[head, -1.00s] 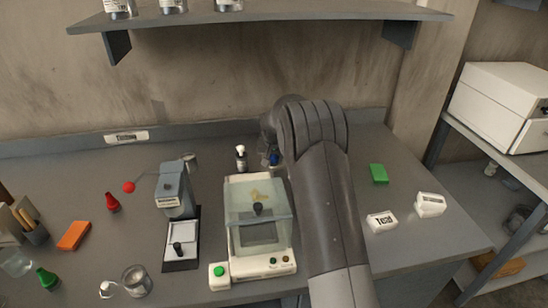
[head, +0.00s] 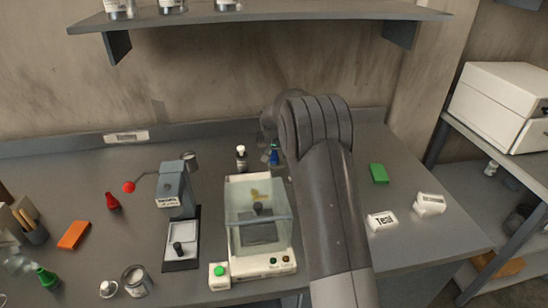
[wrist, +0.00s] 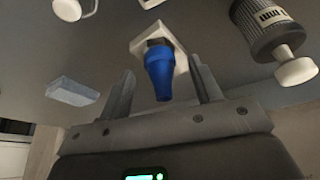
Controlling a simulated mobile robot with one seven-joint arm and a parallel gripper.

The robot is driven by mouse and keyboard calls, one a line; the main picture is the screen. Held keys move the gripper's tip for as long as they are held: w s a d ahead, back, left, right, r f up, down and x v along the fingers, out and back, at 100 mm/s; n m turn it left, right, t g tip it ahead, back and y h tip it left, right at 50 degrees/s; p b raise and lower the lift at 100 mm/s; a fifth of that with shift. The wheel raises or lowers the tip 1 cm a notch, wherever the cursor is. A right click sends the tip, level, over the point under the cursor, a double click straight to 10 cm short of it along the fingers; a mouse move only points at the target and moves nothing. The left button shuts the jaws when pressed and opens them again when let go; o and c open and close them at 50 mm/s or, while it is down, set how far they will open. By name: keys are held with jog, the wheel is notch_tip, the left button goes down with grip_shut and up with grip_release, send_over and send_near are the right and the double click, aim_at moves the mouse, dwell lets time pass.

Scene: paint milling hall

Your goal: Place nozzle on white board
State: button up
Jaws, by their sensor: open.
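The blue nozzle (wrist: 160,75) stands between the two fingers of my open gripper (wrist: 162,66) in the wrist view. Its dark base end is over the white board (wrist: 143,43), a small white square; I cannot tell whether it rests fully on it. Gaps show between the nozzle and both fingers. In the head view the blue nozzle (head: 274,156) shows just left of my arm, at the back of the bench. My arm hides the gripper's fingers there, and the white board cannot be made out.
A red nozzle (head: 112,201) and a green nozzle (head: 47,278) stand at the left. The bench right of my arm holds a green block (head: 378,173) and two white labelled blocks.

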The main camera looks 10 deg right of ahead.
jog(key=d+v, duration=0.1)
jog(key=v, duration=0.9)
jog(key=s+r, duration=0.6)
jog(key=s, duration=0.4)
jog(key=s+r, duration=0.7)
jog(key=s, duration=0.3)
jog(key=s+f+n+t, duration=0.1)
jog(key=s+f+n, duration=0.1)
jog(key=s, duration=2.3)
jog(key=shift+s+f+y, duration=0.4)
jog(key=shift+f, duration=0.3)
